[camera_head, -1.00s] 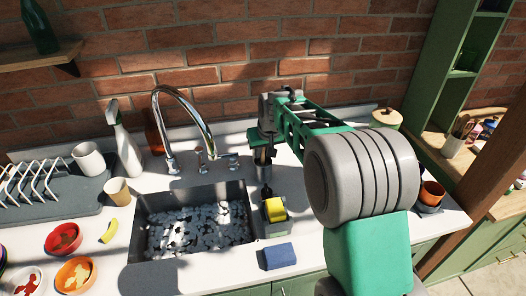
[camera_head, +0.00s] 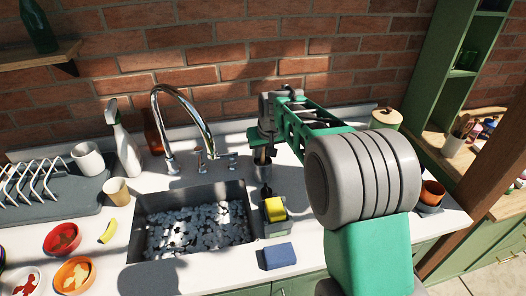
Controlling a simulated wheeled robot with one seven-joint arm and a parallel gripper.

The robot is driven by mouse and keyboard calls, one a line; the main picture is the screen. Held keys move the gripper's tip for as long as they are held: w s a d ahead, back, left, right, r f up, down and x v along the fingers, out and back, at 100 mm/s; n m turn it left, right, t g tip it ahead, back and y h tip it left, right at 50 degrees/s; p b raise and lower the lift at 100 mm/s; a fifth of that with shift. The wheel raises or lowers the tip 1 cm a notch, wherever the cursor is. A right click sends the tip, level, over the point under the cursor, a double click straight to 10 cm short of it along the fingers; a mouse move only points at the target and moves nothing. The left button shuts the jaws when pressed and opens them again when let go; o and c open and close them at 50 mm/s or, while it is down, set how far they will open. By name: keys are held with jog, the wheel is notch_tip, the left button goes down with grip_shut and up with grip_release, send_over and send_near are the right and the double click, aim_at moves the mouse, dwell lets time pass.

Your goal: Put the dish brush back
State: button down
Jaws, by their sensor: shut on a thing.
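My gripper (camera_head: 262,158) points down over the counter just right of the sink. It is shut on the dish brush (camera_head: 266,190), a dark thin upright shape of which only a small part shows below the fingers. The brush's lower end is at the back of a small grey-green caddy (camera_head: 277,229). I cannot tell whether it is inside the caddy or just behind it. A yellow sponge (camera_head: 275,209) stands in the front of the caddy.
The sink (camera_head: 140,236) with foamy water lies left of the caddy, with a curved chrome faucet (camera_head: 183,92) behind it. A blue block (camera_head: 279,256) lies in front of the caddy. A spray bottle (camera_head: 124,145) and bowls stand to the left.

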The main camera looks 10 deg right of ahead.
jog(key=shift+f+b, duration=0.4)
jog(key=shift+f, duration=0.2)
jog(key=c, duration=1.6)
grip_release()
jog(key=shift+r, duration=0.1)
jog(key=p+v, duration=0.4)
jog(key=v, duration=0.6)
jog(key=shift+s+r, duration=0.15)
jog(key=shift+r, duration=0.25)
